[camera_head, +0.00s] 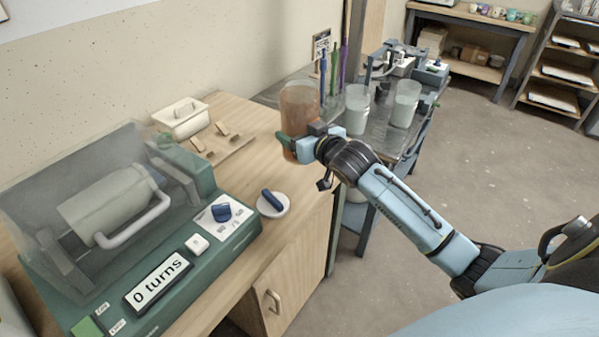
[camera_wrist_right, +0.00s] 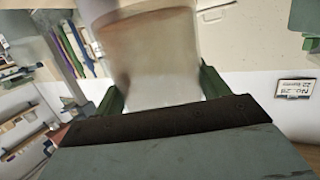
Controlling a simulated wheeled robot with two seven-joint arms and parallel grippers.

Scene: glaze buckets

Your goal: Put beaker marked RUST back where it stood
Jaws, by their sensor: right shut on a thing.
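A clear beaker with rust-brown contents (camera_head: 299,108) is held by my right gripper (camera_head: 300,148), above the gap between the wooden counter and the grey table. In the right wrist view the beaker (camera_wrist_right: 155,60) stands between the green fingers of the gripper (camera_wrist_right: 160,92), which are shut on it. No marking on it is readable. Two beakers with pale grey-green contents, one (camera_head: 356,108) and another (camera_head: 405,104), stand on the grey table (camera_head: 385,140) to the right of the held beaker. My left gripper is not in view.
A green machine (camera_head: 150,285) with a clear hood and a "0 turns" display sits on the wooden counter (camera_head: 245,130). Tall blue, green and purple rods stand behind the beakers.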

